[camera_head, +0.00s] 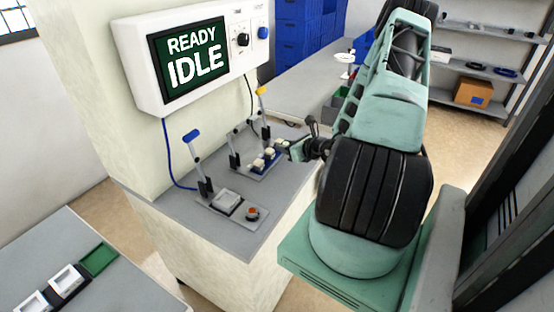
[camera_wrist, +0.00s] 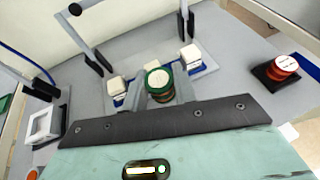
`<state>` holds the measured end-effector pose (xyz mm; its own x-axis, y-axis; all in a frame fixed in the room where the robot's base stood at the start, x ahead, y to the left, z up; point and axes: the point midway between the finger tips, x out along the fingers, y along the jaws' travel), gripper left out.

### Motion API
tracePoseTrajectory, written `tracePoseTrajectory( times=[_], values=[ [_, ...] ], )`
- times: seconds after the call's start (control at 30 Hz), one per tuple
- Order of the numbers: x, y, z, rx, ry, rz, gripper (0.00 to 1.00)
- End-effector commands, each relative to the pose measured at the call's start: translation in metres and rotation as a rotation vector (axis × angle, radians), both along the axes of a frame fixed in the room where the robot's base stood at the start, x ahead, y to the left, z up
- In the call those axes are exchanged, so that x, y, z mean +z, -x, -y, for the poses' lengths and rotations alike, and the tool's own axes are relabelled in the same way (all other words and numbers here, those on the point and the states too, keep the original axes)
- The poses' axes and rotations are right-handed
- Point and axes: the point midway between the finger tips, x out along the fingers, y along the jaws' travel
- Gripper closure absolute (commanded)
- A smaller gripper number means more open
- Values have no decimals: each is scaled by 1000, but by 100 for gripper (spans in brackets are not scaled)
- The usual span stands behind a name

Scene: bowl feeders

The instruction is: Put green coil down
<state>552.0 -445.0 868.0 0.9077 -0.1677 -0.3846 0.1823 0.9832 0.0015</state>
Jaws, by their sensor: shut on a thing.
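The green coil (camera_wrist: 158,84) has a round pale top and a green rim. In the wrist view it sits upright between the grey fingers of my gripper (camera_wrist: 159,97), which is shut on it. It appears close to a blue fixture (camera_wrist: 208,70) with pale blocks (camera_wrist: 190,55) around it; I cannot tell whether it touches anything below. In the head view my gripper (camera_head: 300,150) is just right of the blue fixture (camera_head: 262,163), low over the grey console top, and the coil cannot be made out clearly there.
A red coil-like piece (camera_wrist: 283,65) stands on a black base at the right. Levers with blue (camera_head: 191,136) and yellow (camera_head: 261,91) handles rise from the console. A red button (camera_head: 252,213) is at its front. The screen (camera_head: 190,60) reads "READY IDLE".

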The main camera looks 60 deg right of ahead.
Motion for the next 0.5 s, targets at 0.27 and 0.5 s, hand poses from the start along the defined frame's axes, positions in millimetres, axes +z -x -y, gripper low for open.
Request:
tracePoseTrajectory(
  times=[0.27, 0.5],
  values=[
    [-27, 0, 0, 0, 0, 1, 95],
    [-57, 0, 0, -1, 1, 1, 95]
  ],
)
